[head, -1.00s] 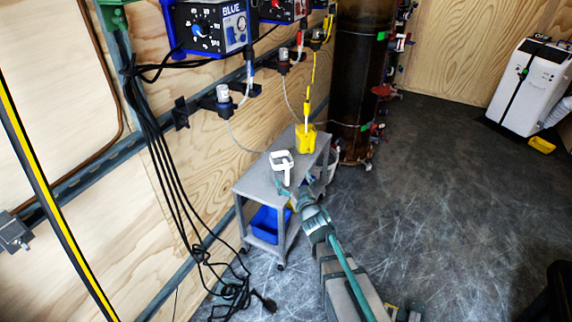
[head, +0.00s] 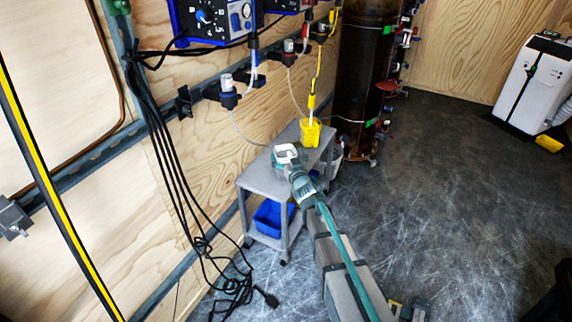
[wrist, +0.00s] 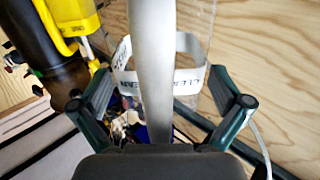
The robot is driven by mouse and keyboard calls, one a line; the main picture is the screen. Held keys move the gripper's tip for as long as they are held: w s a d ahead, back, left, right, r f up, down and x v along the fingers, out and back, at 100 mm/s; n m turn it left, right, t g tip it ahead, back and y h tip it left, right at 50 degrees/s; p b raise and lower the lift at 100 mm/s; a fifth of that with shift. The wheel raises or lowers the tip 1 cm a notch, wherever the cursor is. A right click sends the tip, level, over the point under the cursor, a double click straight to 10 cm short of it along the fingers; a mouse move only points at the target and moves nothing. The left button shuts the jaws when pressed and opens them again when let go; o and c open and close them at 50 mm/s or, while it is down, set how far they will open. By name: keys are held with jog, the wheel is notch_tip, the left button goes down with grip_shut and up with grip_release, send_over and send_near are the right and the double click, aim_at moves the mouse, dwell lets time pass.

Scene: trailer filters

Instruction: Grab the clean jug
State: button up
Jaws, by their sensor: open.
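The clean jug (head: 287,152) stands on the grey cart's top in the head view, partly hidden by my gripper. In the wrist view its pale handle (wrist: 152,60) runs vertically through the middle, with a white band lettered CLEAN (wrist: 188,82) around the clear body behind it. My gripper (wrist: 163,85) is open, with one finger on each side of the handle and a gap to it on both sides. In the head view my gripper (head: 296,172) is right at the jug.
The grey cart (head: 262,182) stands against the plywood wall. A yellow container (head: 310,134) with a tube in it is behind the jug. A blue bin (head: 270,218) sits on the lower shelf. A dark cylinder (head: 362,75) stands beyond; black cables (head: 185,170) hang left.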

jog(key=shift+w+a, duration=0.15)
jog(key=shift+w, duration=0.2)
jog(key=shift+s, duration=0.1)
jog(key=c, duration=1.1)
